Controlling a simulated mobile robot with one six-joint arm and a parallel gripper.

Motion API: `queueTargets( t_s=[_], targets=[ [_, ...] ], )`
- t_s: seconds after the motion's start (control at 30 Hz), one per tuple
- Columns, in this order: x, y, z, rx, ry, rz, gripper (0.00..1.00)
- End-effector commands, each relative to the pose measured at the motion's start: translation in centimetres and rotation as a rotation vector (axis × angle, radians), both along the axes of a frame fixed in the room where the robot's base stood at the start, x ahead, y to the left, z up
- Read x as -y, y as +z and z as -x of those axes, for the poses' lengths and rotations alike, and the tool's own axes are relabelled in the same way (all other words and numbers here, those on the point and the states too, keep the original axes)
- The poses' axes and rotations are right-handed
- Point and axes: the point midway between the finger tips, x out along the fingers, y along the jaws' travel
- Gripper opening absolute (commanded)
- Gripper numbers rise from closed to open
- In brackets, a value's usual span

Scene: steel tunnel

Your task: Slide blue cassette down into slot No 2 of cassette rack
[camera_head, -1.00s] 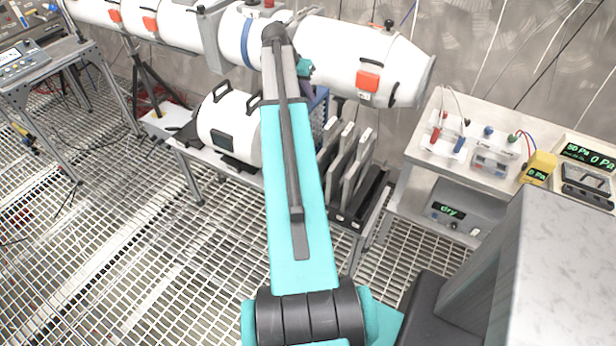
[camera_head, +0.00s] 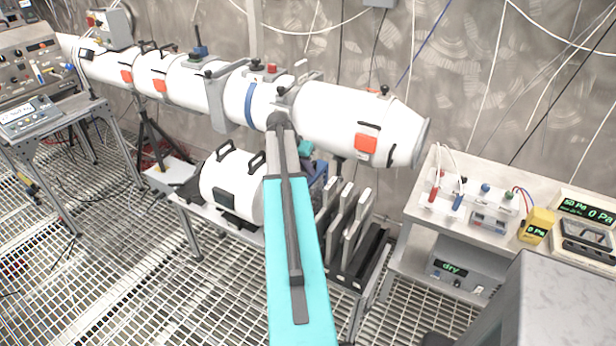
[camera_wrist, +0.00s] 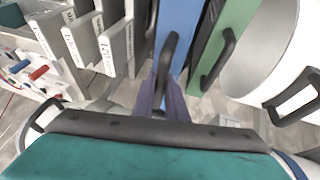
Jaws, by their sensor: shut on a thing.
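My gripper (camera_wrist: 165,105) is shut on the black handle of the blue cassette (camera_wrist: 181,22) in the wrist view. The blue cassette stands between a green cassette (camera_wrist: 236,22) on its right and grey-white labelled cassettes (camera_wrist: 82,42) on its left. In the head view a strip of the blue cassette (camera_head: 318,182) shows beside my arm, left of the grey cassettes. The dark cassette rack (camera_head: 376,258) holds these upright.
A white cylinder with black handles (camera_head: 228,188) lies on the bench left of my arm. A large white tube (camera_head: 345,115) runs above and behind the rack. A side table with instruments (camera_head: 480,215) stands at the right.

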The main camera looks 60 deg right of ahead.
Motion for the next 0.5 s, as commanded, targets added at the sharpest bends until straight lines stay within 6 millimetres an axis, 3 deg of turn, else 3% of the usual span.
queueTargets(
  t_s=[0.27, 0.5],
  targets=[
    [0.1, 0.0, 0.1, 0.0, -0.001, 0.002, 0.0],
    [0.1, -1.5, 0.1, -0.001, 0.0, 0.001, 0.0]
  ],
)
